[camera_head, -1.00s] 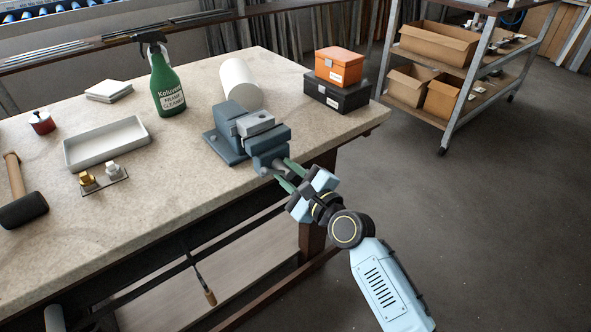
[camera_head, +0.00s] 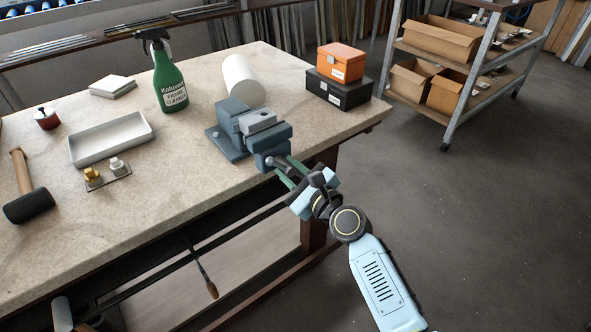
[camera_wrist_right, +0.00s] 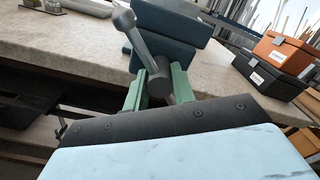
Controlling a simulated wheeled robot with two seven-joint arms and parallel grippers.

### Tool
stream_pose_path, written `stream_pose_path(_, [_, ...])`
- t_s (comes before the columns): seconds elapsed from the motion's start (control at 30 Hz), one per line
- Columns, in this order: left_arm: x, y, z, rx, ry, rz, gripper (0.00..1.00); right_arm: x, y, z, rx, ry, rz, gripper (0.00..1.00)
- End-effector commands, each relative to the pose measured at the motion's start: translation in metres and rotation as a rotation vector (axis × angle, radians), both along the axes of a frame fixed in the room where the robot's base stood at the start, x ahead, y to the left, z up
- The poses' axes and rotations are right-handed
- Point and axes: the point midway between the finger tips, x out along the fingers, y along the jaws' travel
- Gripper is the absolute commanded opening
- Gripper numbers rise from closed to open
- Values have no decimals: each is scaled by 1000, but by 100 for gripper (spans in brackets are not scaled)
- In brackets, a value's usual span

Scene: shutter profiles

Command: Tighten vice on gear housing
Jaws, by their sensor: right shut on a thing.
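The blue-grey vice (camera_head: 228,142) is on the front edge of the stone-topped bench in the head view. The gear housing (camera_head: 258,121), a light grey block, sits between its jaws. My right gripper (camera_head: 283,170) is at the vice's front, below the bench-top edge. In the right wrist view its green fingers (camera_wrist_right: 158,88) are shut on the vice handle (camera_wrist_right: 140,45), around the dark hub at the screw end. The handle's bar with a ball end slants up to the left there. I cannot tell whether the jaws touch the housing. My left gripper is not in view.
A green spray bottle (camera_head: 170,85), white cylinder (camera_head: 241,78) and orange box (camera_head: 341,63) on a black box (camera_head: 338,92) stand behind the vice. A white tray (camera_head: 112,140), small fittings (camera_head: 107,175) and a mallet (camera_head: 27,205) lie left.

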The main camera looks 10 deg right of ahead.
Motion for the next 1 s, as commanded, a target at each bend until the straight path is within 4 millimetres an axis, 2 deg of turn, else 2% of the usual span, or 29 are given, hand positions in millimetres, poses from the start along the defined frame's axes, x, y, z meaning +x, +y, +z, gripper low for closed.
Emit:
stream_pose_path(0.07, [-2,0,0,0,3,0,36,-1,0,-2,-1,3,2,0])
stream_pose_path(0.1, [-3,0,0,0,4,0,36,-1,0,-2,-1,3,2,31])
stream_pose_path(0.23, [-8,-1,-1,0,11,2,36,-1,-1,-1,0,2,0,47])
stream_pose_path(0.5, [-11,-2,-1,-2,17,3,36,-1,-1,0,-1,0,-1,47])
stream_pose_path(0.63, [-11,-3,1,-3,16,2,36,-9,-6,-1,-2,2,-2,47])
stream_pose_path(0.77, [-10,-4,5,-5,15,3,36,-28,-17,0,-3,3,-2,47])
stream_pose_path(1.0, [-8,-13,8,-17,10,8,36,-77,-43,-1,-3,3,0,47])
